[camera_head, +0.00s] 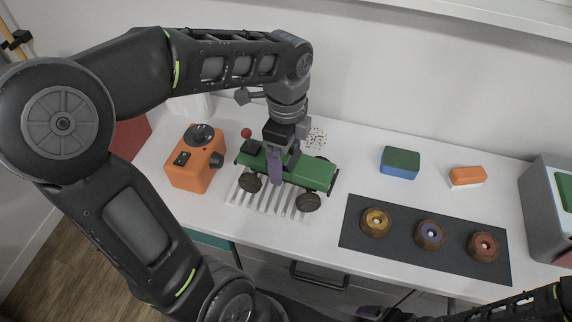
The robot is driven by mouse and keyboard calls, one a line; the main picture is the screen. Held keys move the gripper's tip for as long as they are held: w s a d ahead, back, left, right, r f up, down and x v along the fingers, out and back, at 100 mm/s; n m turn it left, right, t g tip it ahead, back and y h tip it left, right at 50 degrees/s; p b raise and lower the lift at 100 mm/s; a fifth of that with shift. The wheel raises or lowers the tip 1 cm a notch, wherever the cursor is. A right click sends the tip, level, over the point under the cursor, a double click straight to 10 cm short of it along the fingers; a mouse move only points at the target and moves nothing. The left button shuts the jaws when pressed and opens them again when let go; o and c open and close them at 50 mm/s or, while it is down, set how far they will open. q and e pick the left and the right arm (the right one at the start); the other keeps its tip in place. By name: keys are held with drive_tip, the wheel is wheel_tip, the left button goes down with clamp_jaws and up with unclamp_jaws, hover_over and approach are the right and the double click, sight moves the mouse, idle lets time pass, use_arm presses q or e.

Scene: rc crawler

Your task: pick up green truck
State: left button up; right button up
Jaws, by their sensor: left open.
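The green truck (314,174) stands on a white slatted rack (262,205) in the middle-left of the white table. It has large dark wheels, and its front part is partly hidden by my gripper. My left gripper (275,172) points down over the truck's left half. It is open, with a finger along the near side of the truck; the far finger is hidden. I cannot tell whether the fingers touch the truck. My right arm shows at the lower right edge, but its gripper is not clearly visible.
An orange box with knobs (190,170) stands close left of the truck. A dark mat (400,241) with three round wheel-like pieces lies to the right. Behind it are a green-blue sponge (400,163) and an orange-white block (467,177). A grey box (548,210) stands far right.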

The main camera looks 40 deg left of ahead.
use_arm(q)
drive_tip(key=shift+f, duration=0.55)
drive_tip(key=shift+c, duration=0.5)
clamp_jaws()
idle(0.5)
drive_tip(key=shift+r, duration=0.1)
